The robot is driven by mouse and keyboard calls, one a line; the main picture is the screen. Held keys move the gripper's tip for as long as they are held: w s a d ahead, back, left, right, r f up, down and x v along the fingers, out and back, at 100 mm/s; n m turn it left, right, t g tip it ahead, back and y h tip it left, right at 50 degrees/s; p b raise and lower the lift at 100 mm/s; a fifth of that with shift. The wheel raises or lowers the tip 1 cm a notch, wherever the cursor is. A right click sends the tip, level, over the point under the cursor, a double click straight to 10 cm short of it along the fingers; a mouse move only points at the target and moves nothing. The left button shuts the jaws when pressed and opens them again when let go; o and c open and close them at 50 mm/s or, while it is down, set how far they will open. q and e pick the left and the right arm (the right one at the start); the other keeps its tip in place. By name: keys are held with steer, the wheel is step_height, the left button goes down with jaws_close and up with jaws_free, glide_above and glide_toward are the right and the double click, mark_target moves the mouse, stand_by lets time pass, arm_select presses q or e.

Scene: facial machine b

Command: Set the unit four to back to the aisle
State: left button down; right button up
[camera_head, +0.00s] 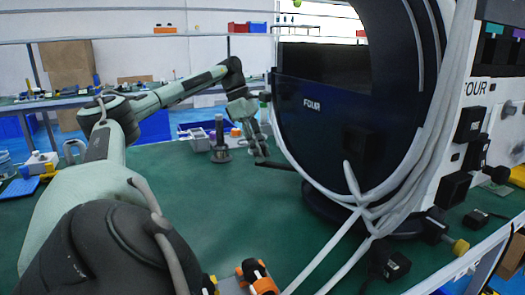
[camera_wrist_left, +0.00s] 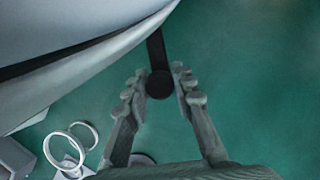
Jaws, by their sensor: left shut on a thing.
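Unit four is a large dark blue round machine (camera_head: 340,130) with a white side and "FOUR" on its face. My left gripper (camera_head: 259,156) is low beside the machine's left edge, shut on a thin black bar (camera_head: 278,166) that reaches toward the machine's base. In the left wrist view the bar's round end (camera_wrist_left: 159,84) sits between the fingertips of the gripper (camera_wrist_left: 160,82), under the machine's curved grey body (camera_wrist_left: 70,50). Where the bar joins the machine is hidden.
Thick white cables (camera_head: 385,205) hang over the machine's front and run down across the table. Black connectors (camera_head: 390,262) lie at the right. A grey cylinder on a stand (camera_head: 220,140) is left of my gripper. The table's left middle is clear.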

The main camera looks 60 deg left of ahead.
arm_select(q)
steer(key=c, duration=1.3)
jaws_free()
steer(key=shift+o, duration=0.2)
steer(key=v, duration=0.7)
steer(key=shift+r, duration=0.25)
steer(key=shift+s+f, duration=0.1)
steer(key=shift+s, duration=0.05)
